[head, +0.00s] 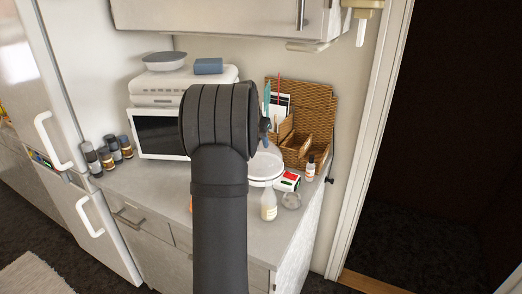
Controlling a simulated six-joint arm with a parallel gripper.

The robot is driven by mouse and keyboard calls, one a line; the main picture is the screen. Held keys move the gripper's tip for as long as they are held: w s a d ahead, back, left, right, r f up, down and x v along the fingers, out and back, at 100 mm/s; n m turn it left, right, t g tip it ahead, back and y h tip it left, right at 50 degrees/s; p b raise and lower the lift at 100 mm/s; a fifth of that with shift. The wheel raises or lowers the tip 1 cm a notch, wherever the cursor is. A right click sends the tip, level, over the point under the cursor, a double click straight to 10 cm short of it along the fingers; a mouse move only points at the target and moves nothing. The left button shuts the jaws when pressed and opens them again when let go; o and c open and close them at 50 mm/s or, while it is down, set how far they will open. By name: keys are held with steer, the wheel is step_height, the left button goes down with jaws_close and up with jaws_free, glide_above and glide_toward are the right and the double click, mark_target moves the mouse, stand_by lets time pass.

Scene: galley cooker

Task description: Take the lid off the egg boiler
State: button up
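A round white appliance with a pale, see-through domed top (266,163) stands on the counter, just right of my arm. It looks like the egg boiler with its lid on, but its left side is hidden behind my arm. My dark arm fills the middle of the head view. A small dark part at its right edge, above the round appliance, may belong to my gripper (265,126). The fingers cannot be made out, so I cannot see whether they are open or touch the lid.
A white bottle (268,206), a small glass dish (291,201), a red-and-white box (287,181) and a small bottle (310,168) stand close in front and right. A wicker organiser (318,118) is behind. A microwave (158,135) and several jars (107,155) are left.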

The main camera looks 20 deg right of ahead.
jaws_close()
steer(key=shift+r, duration=0.1)
